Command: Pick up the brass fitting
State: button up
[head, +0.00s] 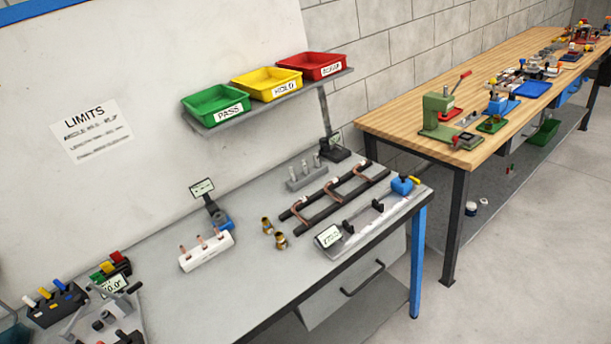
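Two small brass fittings stand close together on the grey bench (160,262), near its middle. One brass fitting (267,226) is slightly farther back and to the left. The other brass fitting (281,241) is nearer and slightly right. Both look golden and short, with a wider part at one end. I cannot tell from this view which one the task means. My gripper does not show in this view, and nothing is seen touching the fittings.
Right of the fittings lie a dark rack with copper tubes (331,194) and a measuring fixture with a display (328,236). To the left are a white block with copper pins (206,250) and a blue-based gauge (221,222). Green, yellow and red trays (216,104) sit on a shelf above.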

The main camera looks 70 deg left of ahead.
aim_at(281, 242)
jog(key=u, duration=0.45)
jog(key=i, duration=1.15)
jog(key=u, duration=1.05)
jog(key=i, duration=0.3)
jog(key=k, duration=0.7)
jog(key=u, duration=0.25)
jog(key=i, duration=0.7)
jog(key=z, duration=0.1)
